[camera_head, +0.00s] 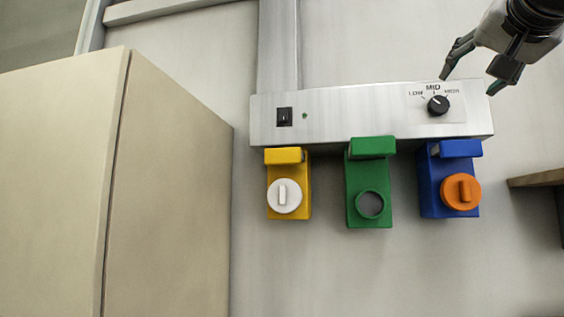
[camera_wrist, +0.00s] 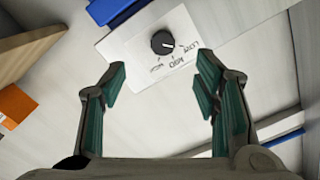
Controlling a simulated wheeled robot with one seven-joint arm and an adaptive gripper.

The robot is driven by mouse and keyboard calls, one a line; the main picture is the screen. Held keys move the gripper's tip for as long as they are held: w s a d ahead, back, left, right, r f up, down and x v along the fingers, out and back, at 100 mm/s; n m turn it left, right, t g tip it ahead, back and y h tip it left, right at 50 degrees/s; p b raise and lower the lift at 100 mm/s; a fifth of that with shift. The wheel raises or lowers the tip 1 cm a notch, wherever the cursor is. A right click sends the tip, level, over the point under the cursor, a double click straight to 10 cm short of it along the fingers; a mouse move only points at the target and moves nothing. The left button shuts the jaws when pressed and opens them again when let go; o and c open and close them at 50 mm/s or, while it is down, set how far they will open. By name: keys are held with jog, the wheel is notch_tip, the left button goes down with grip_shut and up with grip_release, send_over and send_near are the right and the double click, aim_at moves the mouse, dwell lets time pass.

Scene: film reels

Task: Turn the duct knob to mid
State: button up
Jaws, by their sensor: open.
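The duct knob (camera_head: 438,105) is a small round black knob on a white plate marked LOW, MID and HIGH. The plate is at the right end of a grey metal duct panel (camera_head: 350,118). The knob's light mark is small; in the wrist view the knob (camera_wrist: 162,43) seems to have it towards the LOW side. My gripper (camera_head: 468,85) is open and empty, above and slightly right of the knob in the head view. In the wrist view my gripper (camera_wrist: 161,62) has a finger on each side of the picture, with the knob beyond the gap, untouched.
Yellow (camera_head: 273,200), green (camera_head: 356,212) and blue (camera_head: 428,195) holders hang below. A beige cabinet (camera_head: 170,200) stands left; a wooden shelf (camera_head: 540,179) is at right.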

aim_at(440, 104)
jog(key=p+x, duration=0.1)
jog(key=x, duration=0.8)
jog(key=r+p+x, duration=0.1)
jog(key=x, duration=0.4)
jog(key=shift+w+d+r+p, duration=0.1)
jog(key=shift+w+d+p, duration=0.05)
jog(key=shift+d+p, duration=0.15)
jog(key=c, duration=1.1)
